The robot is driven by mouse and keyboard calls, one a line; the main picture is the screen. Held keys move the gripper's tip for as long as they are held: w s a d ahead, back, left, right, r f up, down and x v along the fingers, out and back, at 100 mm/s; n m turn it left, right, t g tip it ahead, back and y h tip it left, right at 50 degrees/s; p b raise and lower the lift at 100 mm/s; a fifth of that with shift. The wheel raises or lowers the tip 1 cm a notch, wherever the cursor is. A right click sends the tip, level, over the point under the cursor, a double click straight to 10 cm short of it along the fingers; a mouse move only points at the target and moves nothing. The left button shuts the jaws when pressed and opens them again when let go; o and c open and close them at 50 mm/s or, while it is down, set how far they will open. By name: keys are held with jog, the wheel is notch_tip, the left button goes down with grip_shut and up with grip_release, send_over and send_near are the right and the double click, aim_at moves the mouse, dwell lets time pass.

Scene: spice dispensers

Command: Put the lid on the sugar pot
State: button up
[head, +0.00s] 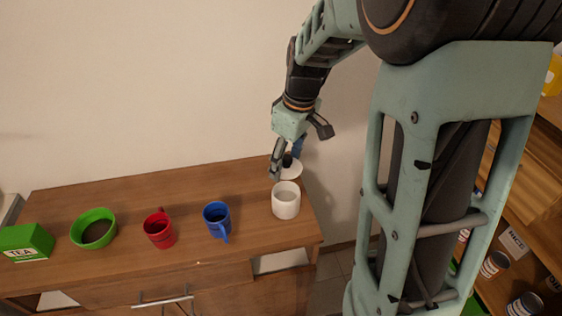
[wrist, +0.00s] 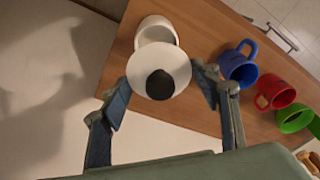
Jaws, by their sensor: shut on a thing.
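The lid (head: 291,170) is a white disc with a black knob. My gripper (head: 286,162) is shut on it, one finger at each side of its rim, as the wrist view also shows for the lid (wrist: 146,62). The white sugar pot (head: 286,206) stands upright and open at the right end of the wooden cabinet top. In the head view the lid is just above and behind the pot. In the wrist view the lid hides part of the pot (wrist: 154,24). The exact height of the lid over the pot is hard to tell.
A blue mug (head: 216,219), a red mug (head: 159,229), a green bowl (head: 93,229) and a green tea box (head: 27,243) stand left of the pot on the cabinet top (head: 130,195). The wall is close behind. Shelves with jars are at the right.

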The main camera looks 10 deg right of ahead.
aim_at(286, 184)
notch_tip(286, 184, down, 8)
jog(key=b, duration=0.5)
jog(key=shift+r+b, duration=0.2)
jog(key=shift+b, duration=0.1)
jog(key=shift+f+b, duration=0.5)
jog(key=shift+b, duration=0.05)
dwell(1.7)
dwell(0.3)
jog(key=o, duration=1.2)
jog(key=shift+d, duration=0.1)
jog(key=r, duration=0.4)
jog(key=s+r, duration=0.1)
jog(key=r, duration=0.3)
jog(key=d+r, duration=0.1)
jog(key=r, duration=0.3)
jog(key=shift+s+d, duration=0.1)
jog(key=shift+s, duration=0.05)
